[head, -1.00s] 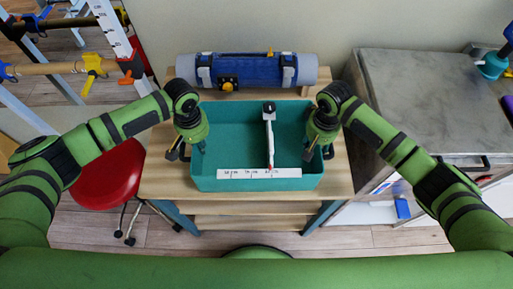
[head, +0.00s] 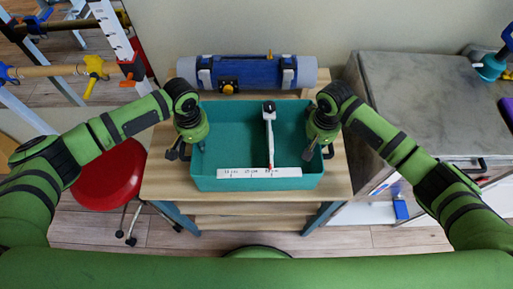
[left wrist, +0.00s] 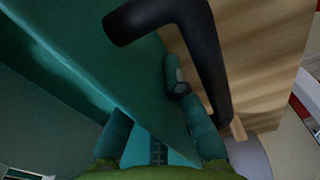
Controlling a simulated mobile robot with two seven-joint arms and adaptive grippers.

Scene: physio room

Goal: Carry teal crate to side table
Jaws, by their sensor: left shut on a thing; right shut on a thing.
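The teal crate (head: 235,130) stands on, or just above, a light wooden table (head: 168,170); I cannot tell if its base touches. A white strip with dark markings is on its front side, and a slim white tool with a black end (head: 269,135) is in it. My left gripper (head: 186,150) is shut on the crate's left wall, and my right gripper (head: 320,150) on its right wall. In the left wrist view the teal wall (left wrist: 100,65) runs between the fingers of my left gripper (left wrist: 160,140), with a black handle (left wrist: 205,60) beside it.
A grey-topped cabinet (head: 420,95) stands to the right, with bare top nearest the crate. A red stool (head: 105,177) is at the left, near a rack (head: 105,40).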

